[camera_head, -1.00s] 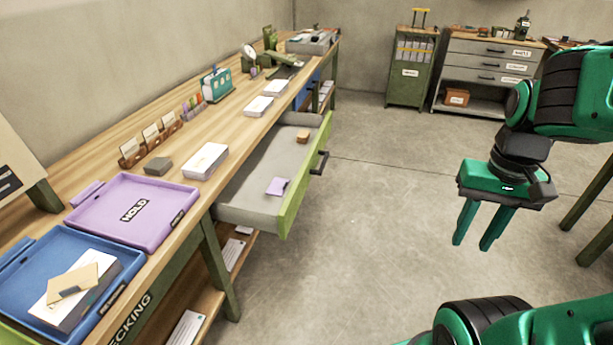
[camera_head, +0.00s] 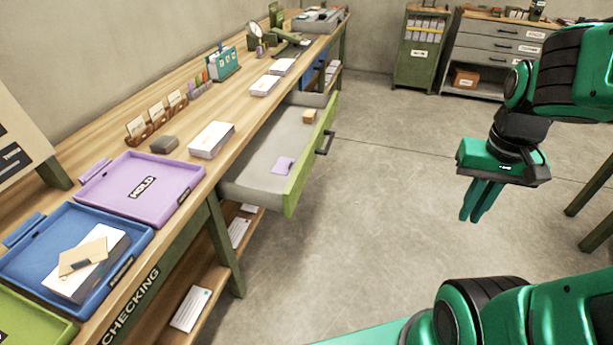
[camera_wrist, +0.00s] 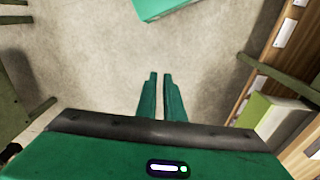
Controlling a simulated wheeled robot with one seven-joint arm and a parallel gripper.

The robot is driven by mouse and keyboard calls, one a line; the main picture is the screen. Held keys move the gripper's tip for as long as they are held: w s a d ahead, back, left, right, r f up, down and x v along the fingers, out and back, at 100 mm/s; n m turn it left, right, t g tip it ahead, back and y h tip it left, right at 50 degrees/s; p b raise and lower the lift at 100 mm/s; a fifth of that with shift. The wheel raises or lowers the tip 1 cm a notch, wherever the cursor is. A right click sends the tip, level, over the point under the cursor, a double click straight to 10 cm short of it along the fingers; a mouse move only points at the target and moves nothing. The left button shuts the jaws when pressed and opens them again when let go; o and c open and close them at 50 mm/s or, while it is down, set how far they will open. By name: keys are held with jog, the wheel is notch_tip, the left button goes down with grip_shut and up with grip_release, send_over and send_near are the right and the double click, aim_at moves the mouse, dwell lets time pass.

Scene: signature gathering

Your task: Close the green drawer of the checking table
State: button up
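The green-fronted drawer (camera_head: 295,185) of the checking table (camera_head: 215,240) stands pulled well out over the floor. Its front has a dark handle (camera_head: 325,143). Inside its grey tray lie a small purple pad (camera_head: 283,165) and a small brown block (camera_head: 309,116). My gripper (camera_head: 473,218) is to the right of the drawer, apart from it, with its fingers pointing down over open floor. The fingers are close together with nothing between them; the wrist view shows only a thin gap at the gripper (camera_wrist: 160,75). The drawer's green front appears at the right of the wrist view (camera_wrist: 257,108).
The tabletop carries a purple HOLD tray (camera_head: 190,205), a blue tray (camera_head: 125,265), white card stacks (camera_head: 212,139) and holders. Green and grey cabinets (camera_head: 421,50) stand at the back. The floor (camera_head: 380,220) between drawer and gripper is clear.

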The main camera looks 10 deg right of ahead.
jog(key=shift+n+t+h, duration=0.5)
jog(key=shift+t, duration=0.2)
jog(key=w+f, duration=0.1)
jog(key=w, duration=0.2)
jog(key=w+f, duration=0.2)
jog(key=w, duration=0.2)
jog(key=w+a+f, duration=0.1)
jog(key=w+f, duration=0.1)
jog(key=w, duration=0.1)
jog(key=shift+w, duration=0.35)
grip_shut()
jog(key=t+y, duration=0.4)
jog(key=t, duration=0.1)
send_near(299, 193)
notch_tip(299, 193, down, 3)
jog(key=d, duration=0.3)
jog(key=a, duration=0.1)
jog(key=w+a, duration=0.2)
jog(key=a, duration=0.1)
jog(key=shift+f, duration=0.1)
jog(key=shift+w+d, duration=0.1)
